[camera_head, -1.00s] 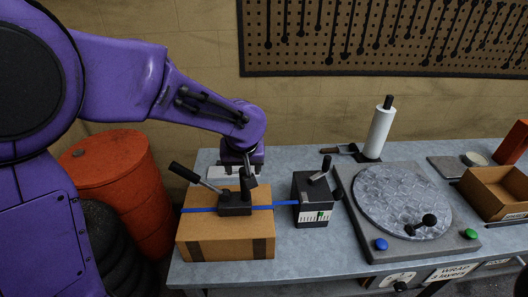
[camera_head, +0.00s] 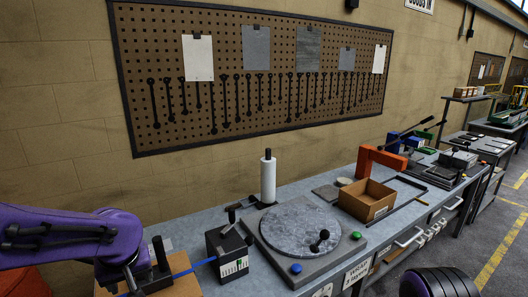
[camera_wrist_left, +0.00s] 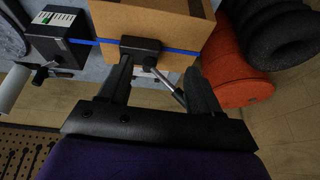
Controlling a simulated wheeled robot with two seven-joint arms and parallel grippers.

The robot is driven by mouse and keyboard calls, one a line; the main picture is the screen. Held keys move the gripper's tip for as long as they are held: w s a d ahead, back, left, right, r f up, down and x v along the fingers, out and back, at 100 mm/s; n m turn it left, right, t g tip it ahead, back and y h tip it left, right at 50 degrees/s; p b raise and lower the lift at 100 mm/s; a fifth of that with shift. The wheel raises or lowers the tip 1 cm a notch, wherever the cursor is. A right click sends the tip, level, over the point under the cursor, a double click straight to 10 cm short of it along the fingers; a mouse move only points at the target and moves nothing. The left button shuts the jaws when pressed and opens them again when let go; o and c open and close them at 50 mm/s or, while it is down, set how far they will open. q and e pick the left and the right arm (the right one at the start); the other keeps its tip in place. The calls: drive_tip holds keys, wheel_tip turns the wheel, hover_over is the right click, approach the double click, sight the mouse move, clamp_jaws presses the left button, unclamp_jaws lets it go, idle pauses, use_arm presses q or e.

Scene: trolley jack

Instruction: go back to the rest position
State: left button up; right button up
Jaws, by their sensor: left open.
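My right gripper is not in view.
A black block with a scale (camera_head: 228,252) stands beside the box. A round turntable (camera_head: 300,229), white roll (camera_head: 268,180) and open carton (camera_head: 368,200) share the grey bench. An orange drum (camera_wrist_left: 238,75) and black tyres (camera_wrist_left: 268,32) stand beside the bench.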

use_arm(q)
drive_tip(key=w+d+f+m+t+h+b, duration=0.1)
drive_tip(key=w+d+f+t+h+b, duration=0.1)
drive_tip(key=w+d+f+t+h, duration=0.25)
drive_tip(key=s+a+f+n+t+y+b, duration=0.1)
drive_tip(key=s+f+y+b, duration=0.15)
drive_tip(key=f, duration=0.75)
drive_tip(key=s+a+f+t+y+b, duration=0.1)
drive_tip(key=s+a+f+b, duration=0.15)
drive_tip(key=f, duration=0.75)
drive_tip(key=s+a+f+g+y+b, duration=0.1)
drive_tip(key=s+f+g+b, duration=0.2)
drive_tip(key=s+f, duration=0.8)
drive_tip(key=s+a+f+g+b, duration=0.1)
drive_tip(key=s+f+g+b, duration=0.2)
drive_tip(key=s+f, duration=0.8)
drive_tip(key=s+g, duration=0.1)
drive_tip(key=s, duration=0.4)
drive_tip(key=shift+f+n+y, duration=0.25)
drive_tip(key=shift+n+y, duration=0.05)
drive_tip(key=shift+y, duration=0.1)
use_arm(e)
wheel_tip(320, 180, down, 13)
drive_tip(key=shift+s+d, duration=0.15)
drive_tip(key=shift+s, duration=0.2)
